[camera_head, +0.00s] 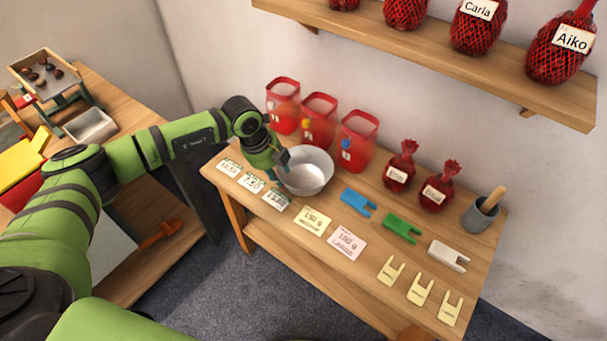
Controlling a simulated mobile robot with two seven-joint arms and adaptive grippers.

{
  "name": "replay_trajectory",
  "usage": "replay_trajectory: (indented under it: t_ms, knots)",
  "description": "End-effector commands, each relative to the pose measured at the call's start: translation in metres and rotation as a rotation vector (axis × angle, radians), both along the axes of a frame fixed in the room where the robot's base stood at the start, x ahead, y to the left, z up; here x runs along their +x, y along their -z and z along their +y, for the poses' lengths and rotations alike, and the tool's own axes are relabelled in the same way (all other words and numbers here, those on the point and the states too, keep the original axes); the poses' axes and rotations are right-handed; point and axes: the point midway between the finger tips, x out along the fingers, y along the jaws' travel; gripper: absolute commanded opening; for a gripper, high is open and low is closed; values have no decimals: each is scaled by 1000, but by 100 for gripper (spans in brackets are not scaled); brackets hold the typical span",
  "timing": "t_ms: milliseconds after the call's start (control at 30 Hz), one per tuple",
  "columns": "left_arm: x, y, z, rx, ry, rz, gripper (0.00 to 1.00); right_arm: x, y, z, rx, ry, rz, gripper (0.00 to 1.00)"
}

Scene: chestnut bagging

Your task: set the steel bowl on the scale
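The steel bowl (308,172) is a round, shiny, empty-looking bowl at the back left of the right-hand table. I cannot tell whether it rests on the tabletop or is slightly raised. My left gripper (281,160) is at the bowl's left rim, with a dark finger overlapping the rim. The wrist hides the rest of the fingers, so I cannot tell whether they are closed on it. I cannot make out a scale for certain in this view. My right gripper is not in view.
Three red containers (318,120) stand behind the bowl. Price cards (252,182) lie in front-left, with coloured clips (402,228) to the right. Two red net bags (400,168) and a grey mortar (480,214) stand at the back right. The left table holds a chestnut tray (65,87) and metal bin (90,126).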

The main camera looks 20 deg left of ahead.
Motion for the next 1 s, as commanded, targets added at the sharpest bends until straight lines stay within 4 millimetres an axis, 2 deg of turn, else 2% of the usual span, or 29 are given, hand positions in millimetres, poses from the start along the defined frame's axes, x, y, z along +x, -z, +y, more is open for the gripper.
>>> replay_trajectory:
  t_ms: [300, 600, 667, 700, 1000]
  knots:
    - [13, 40, -2, -3, 1, 1, 32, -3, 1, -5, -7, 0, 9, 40]
    - [14, 45, -3, -3, 2, -1, 32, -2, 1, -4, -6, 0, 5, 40]
    - [14, 45, -3, -3, 2, -1, 8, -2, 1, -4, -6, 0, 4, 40]
    - [14, 45, -3, -3, 2, -1, 0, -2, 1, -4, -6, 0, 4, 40]
    - [14, 45, -2, -3, 1, 1, 0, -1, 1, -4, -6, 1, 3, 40]
